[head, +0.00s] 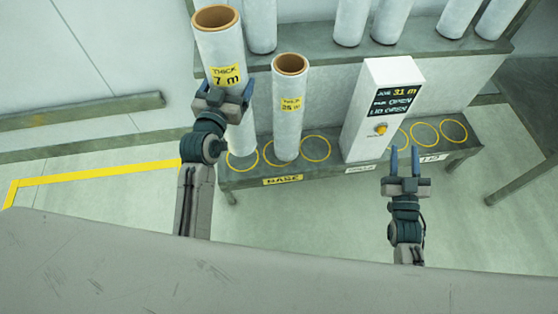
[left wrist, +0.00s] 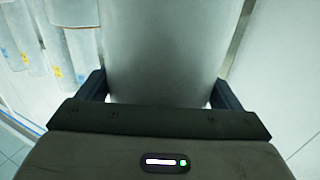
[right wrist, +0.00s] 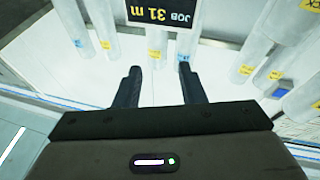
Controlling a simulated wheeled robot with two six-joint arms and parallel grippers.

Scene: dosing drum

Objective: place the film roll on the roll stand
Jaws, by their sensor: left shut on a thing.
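My left gripper (head: 222,98) is shut around a pale film roll (head: 221,47) with a brown core and a yellow label reading "THICK 7 m". It also fills the left wrist view (left wrist: 166,45) between the fingers. The roll is nearly upright, its lower end at the leftmost yellow ring of the low roll stand (head: 232,182); I cannot tell whether it touches. A second roll (head: 289,110), labelled about "25 m", stands in the middle ring. My right gripper (head: 403,160) is open and empty in front of the stand's right part.
A white console (head: 372,105) with a display reading "JOB 31 m" and a yellow button stands mid-stand. Empty rings (head: 424,133) lie right of it, and one (head: 315,147) left of it. Several rolls stand on the shelf (head: 320,41) behind. A metal beam (head: 80,110) is at left.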

